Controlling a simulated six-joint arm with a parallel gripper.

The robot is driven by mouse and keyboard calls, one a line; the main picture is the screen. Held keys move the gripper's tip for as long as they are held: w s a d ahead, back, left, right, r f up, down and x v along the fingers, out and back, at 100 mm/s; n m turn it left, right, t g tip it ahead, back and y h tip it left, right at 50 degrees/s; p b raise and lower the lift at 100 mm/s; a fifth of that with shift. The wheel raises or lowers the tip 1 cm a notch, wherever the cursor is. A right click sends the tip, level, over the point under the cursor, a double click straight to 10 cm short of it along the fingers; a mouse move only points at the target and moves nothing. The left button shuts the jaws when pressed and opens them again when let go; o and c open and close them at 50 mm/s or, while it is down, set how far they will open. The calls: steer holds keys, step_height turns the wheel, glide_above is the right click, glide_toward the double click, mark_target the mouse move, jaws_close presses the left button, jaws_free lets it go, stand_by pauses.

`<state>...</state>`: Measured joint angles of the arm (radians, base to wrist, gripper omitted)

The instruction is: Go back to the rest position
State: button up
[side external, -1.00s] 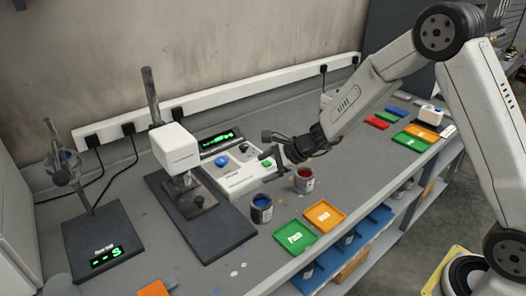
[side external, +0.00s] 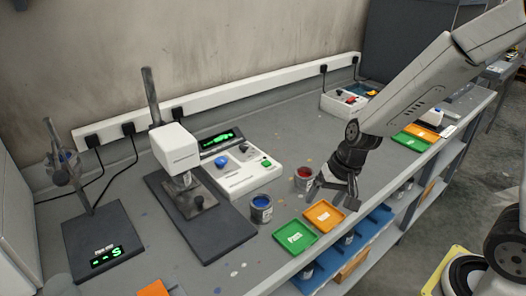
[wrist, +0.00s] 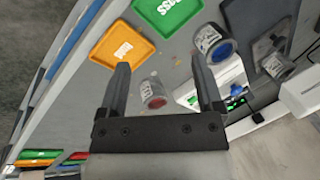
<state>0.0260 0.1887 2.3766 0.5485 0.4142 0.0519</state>
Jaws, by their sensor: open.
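My gripper (side external: 336,194) points down over the front part of the bench, just right of the red paint can (side external: 304,178) and behind the orange tray (side external: 324,215) in the side view. Its two fingers are apart with nothing held between them. In the wrist view the open fingers (wrist: 160,62) frame the red paint can (wrist: 153,92), which stands beyond them. The blue paint can (side external: 261,208) stands upright left of the red one. How high my gripper is above the bench is hard to tell.
A green tray (side external: 295,237) lies beside the orange one near the front edge. A mill stand (side external: 180,160), a control box (side external: 243,175) and a scale (side external: 104,246) stand to the left. More coloured trays (side external: 410,141) lie at the right, partly behind my arm.

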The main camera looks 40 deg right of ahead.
steer(key=s+d+n+h, duration=0.2)
steer(key=s+n, duration=0.3)
steer(key=n, duration=0.1)
steer(key=shift+s+d+r, duration=0.3)
steer(key=shift+d+r, duration=0.1)
